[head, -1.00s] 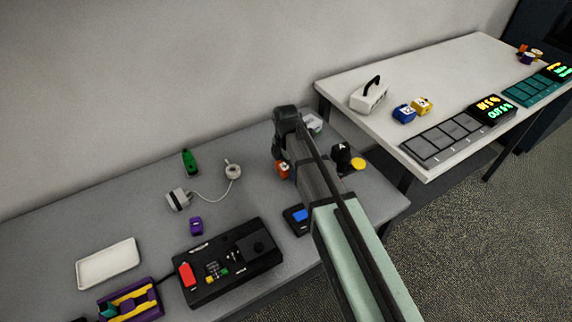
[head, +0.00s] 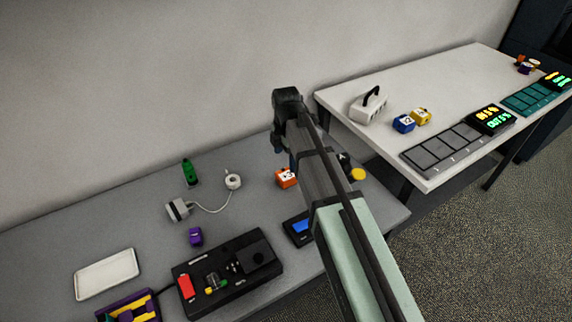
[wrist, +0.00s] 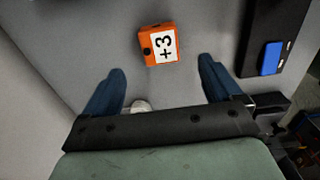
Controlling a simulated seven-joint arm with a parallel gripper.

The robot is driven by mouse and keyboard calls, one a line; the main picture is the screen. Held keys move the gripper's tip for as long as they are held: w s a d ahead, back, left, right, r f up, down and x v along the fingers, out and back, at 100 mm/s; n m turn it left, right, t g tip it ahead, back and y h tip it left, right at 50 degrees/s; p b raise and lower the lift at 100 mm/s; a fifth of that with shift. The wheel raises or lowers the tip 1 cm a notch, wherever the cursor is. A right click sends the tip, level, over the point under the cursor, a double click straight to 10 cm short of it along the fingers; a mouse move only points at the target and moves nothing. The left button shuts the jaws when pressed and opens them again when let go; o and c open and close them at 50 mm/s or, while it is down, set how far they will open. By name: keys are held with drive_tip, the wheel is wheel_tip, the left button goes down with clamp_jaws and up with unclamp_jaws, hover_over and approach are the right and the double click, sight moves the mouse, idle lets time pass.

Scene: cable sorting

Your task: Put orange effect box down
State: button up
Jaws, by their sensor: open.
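The orange effect box (head: 286,178) rests on the grey table, just left of my arm in the head view. In the wrist view the orange box (wrist: 160,44) shows a white label reading "+3" and a dark knob. My gripper (wrist: 160,85) is open and empty, its two blue fingers spread apart. The box lies beyond the fingertips, about midway between them, and does not touch them.
A black console (head: 228,272), a purple box (head: 195,237), a white adapter (head: 178,209) with a cable and a green item (head: 190,172) are further left. Grey tabletop between the orange and purple boxes is clear.

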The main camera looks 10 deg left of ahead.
drive_tip(key=shift+r, duration=1.5)
